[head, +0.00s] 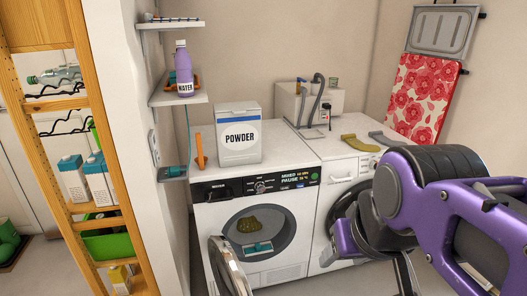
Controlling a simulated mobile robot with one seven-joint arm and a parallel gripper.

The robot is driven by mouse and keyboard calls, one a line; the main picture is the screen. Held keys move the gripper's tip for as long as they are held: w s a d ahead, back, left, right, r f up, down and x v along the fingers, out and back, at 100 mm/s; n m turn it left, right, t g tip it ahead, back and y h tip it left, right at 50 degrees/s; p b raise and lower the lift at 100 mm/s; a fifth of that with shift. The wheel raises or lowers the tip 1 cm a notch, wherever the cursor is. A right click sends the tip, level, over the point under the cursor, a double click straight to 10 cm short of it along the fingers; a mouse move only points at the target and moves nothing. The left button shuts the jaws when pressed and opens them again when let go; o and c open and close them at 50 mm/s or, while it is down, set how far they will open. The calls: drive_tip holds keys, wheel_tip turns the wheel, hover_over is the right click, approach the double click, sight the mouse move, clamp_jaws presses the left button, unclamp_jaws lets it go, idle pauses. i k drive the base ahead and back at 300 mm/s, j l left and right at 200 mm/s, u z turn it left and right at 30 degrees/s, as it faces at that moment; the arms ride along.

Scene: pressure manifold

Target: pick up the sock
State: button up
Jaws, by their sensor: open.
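An olive-yellow sock (358,143) lies on the white top of the right-hand machine, near its front edge. A darker grey piece that looks like another sock (387,140) lies just to its right. My purple and black arm is at the right, in front of that machine. My gripper (400,268) is low in the picture and partly hidden by the arm. It is open and apart from the olive-yellow sock, which is farther back and to the left.
Shelves (180,98) hold a purple bottle (184,70). A wooden rack (75,235) stands at left.

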sight(351, 139)
drive_tip(key=i+l+z, duration=0.25)
drive_tip(key=i+z, duration=0.25)
drive_tip(key=i+l+z, duration=0.25)
drive_tip(key=i, duration=0.2)
drive_tip(key=i+z, duration=0.2)
drive_tip(key=i, duration=0.3)
